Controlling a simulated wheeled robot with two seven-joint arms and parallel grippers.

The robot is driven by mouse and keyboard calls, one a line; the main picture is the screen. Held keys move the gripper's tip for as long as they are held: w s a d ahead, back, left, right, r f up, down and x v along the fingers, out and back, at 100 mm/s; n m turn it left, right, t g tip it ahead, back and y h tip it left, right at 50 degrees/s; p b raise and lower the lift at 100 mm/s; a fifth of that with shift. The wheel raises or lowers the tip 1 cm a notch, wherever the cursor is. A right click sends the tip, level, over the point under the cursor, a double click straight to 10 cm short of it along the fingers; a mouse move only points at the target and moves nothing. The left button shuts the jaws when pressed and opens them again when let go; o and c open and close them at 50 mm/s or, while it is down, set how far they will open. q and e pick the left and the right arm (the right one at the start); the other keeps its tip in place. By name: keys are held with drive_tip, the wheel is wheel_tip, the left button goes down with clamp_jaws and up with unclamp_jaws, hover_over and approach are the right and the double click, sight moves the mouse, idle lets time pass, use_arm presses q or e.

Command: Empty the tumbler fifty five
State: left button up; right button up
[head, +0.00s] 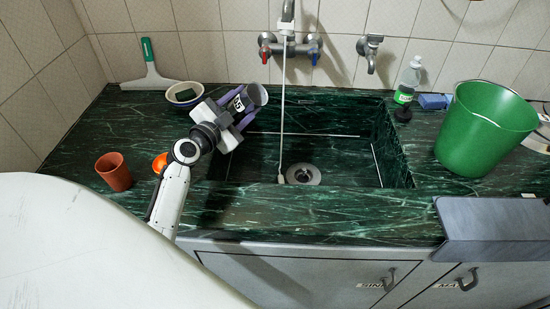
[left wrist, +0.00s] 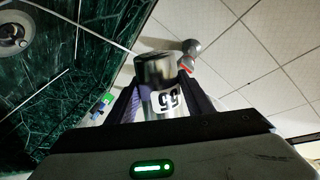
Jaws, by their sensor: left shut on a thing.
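The tumbler fifty five (head: 256,95) is a metal cup with a white "55" label. My left gripper (head: 241,107) is shut around it and holds it above the back left part of the sink (head: 330,160). The cup is tilted, its mouth toward the upper right in the head view. In the left wrist view the tumbler (left wrist: 158,85) sits between the two dark fingers (left wrist: 160,100), its label facing the camera. Its inside is hidden, so I cannot tell what it holds. My right gripper is not in view.
A bowl (head: 185,94) stands behind the left gripper. A brown cup (head: 114,172) and an orange item (head: 160,163) are at left. Taps (head: 290,46) hang above the sink. A soap bottle (head: 407,82) and green bucket (head: 486,128) stand at right. The basin has free room.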

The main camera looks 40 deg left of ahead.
use_arm(q)
drive_tip(key=shift+a+r+n+b, duration=0.2)
drive_tip(key=shift+a+n+b, duration=0.15)
drive_tip(key=shift+n, duration=0.45)
drive_tip(key=n, duration=0.1)
drive_tip(key=a+r+n+b, duration=0.1)
drive_tip(key=shift+s+a+n+t, duration=0.25)
drive_tip(key=shift+n+t, duration=0.05)
drive_tip(key=shift+a+r+n+b, duration=0.35)
drive_tip(key=shift+a+n+b, duration=0.1)
drive_tip(key=shift+n, duration=0.55)
drive_tip(key=shift+s+a+r+n, duration=0.15)
drive_tip(key=shift+a+r+n, duration=0.3)
drive_tip(key=shift+n, duration=0.65)
drive_tip(key=shift+d+h, duration=0.15)
drive_tip(key=shift+h, duration=0.25)
